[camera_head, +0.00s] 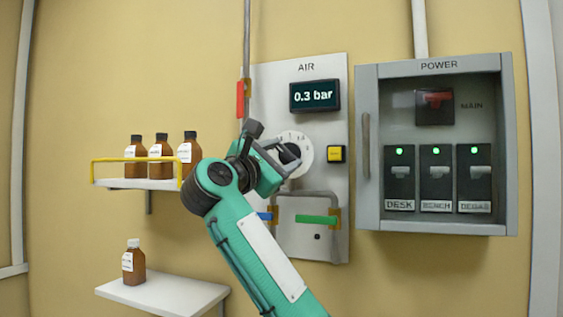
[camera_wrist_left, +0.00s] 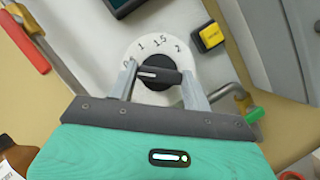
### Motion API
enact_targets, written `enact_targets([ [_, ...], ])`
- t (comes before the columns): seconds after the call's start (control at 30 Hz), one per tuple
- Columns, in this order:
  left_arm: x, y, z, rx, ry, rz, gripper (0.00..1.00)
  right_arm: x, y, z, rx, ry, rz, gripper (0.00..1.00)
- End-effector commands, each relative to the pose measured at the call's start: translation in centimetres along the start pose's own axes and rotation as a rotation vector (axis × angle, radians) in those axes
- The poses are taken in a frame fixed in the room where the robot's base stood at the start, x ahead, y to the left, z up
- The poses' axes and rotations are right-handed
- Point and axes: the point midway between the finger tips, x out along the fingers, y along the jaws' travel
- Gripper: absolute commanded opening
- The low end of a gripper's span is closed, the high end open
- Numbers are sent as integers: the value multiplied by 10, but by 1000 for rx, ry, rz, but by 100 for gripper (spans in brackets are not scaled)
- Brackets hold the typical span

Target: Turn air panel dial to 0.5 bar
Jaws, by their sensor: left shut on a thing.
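The air panel (camera_head: 325,75) is on the wall, and its display (camera_head: 314,96) reads 0.3 bar. Below the display is a white dial with a black knob (camera_head: 290,153); in the left wrist view the scale (camera_wrist_left: 160,44) shows 1, 1.5 and 2. My left gripper (camera_head: 283,156) is at the dial. In the left wrist view its two fingers (camera_wrist_left: 160,80) stand on either side of the black knob (camera_wrist_left: 157,77) and are shut on it. The arm hides the lower left of the panel. My right gripper is not in view.
A yellow button (camera_head: 336,154) sits right of the dial. A red handle (camera_head: 241,99), a blue handle (camera_head: 265,216) and a green handle (camera_head: 317,219) are close by. The power cabinet (camera_head: 366,215) is to the right. Brown bottles (camera_head: 161,148) stand on a shelf to the left.

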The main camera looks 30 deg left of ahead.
Motion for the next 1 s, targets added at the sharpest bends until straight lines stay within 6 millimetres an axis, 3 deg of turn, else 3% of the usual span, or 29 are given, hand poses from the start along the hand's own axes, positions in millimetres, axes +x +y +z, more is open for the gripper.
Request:
enact_targets([
  [0.33, 0, 1, -1, 151, 1, -62, 26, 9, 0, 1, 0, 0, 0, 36],
  [0.9, 0, 1, 0, 181, 0, -75, 26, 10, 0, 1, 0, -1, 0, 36],
  [0.93, 0, 1, 0, 181, 0, -75, 55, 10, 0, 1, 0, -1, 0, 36],
  [1.0, 0, 1, 0, 181, 0, -75, 69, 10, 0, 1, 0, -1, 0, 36],
])
